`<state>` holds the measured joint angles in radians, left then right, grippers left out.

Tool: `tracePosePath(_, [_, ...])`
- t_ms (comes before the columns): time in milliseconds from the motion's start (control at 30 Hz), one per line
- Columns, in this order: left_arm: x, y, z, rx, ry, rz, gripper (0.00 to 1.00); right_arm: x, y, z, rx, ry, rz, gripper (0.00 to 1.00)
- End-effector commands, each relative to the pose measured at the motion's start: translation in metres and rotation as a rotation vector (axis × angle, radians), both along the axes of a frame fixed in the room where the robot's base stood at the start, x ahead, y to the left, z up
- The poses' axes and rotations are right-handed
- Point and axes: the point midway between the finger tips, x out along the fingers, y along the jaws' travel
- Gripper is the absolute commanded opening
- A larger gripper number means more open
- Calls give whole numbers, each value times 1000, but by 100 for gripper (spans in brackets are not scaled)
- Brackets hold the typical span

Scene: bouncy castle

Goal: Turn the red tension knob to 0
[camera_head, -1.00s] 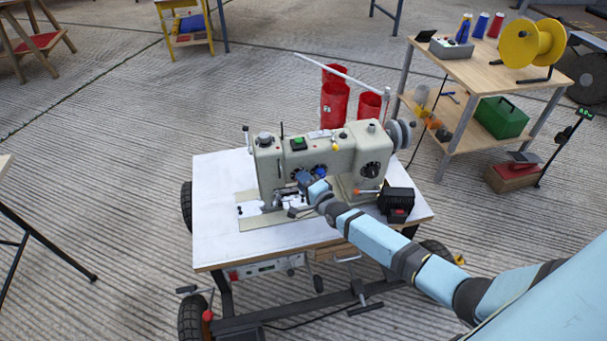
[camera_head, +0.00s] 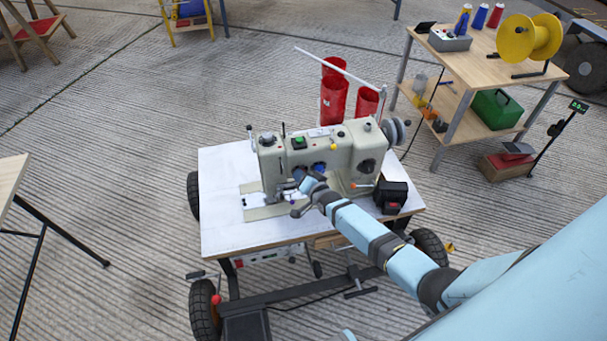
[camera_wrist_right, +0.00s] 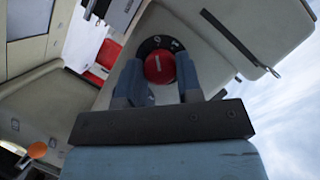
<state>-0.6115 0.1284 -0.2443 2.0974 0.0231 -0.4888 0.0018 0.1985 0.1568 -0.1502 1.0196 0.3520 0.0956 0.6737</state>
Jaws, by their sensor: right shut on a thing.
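The sewing machine (camera_head: 335,152) stands on a white-topped cart. In the right wrist view, the red tension knob (camera_wrist_right: 159,68) sits on a black dial plate (camera_wrist_right: 152,45) with small pale marks; I cannot read the numbers. A pale line shows on the knob's face. My right gripper (camera_wrist_right: 160,80) has one finger on each side of the knob and is shut on it. In the head view my right gripper (camera_head: 304,182) is at the machine's front left and hides the knob. My left gripper is not in view.
The white tabletop (camera_head: 225,215) is clear at its left. A black box (camera_head: 391,194) stands right of my arm. Red thread cones (camera_head: 333,100) stand behind the machine. An orange-tipped lever (camera_wrist_right: 38,150) shows in the wrist view. A wooden shelf cart (camera_head: 480,75) stands back right.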

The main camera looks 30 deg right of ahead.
Motion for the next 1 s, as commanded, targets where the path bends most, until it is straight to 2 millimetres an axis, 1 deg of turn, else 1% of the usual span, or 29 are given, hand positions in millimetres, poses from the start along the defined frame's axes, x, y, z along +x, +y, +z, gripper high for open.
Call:
tracePosePath(467, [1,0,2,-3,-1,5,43,0,0,0,-18,5,0,9])
tracePosePath(500, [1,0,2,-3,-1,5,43,0,0,0,-18,5,0,35])
tracePosePath(567, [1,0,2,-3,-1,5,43,0,-1,0,-17,5,0,49])
tracePosePath(600, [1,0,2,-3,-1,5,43,0,0,0,-17,5,0,58])
tracePosePath(867, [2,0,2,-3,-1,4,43,0,0,0,-16,3,-1,58])
tracePosePath(1000, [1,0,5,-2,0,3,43,-7,0,3,-15,4,0,58])
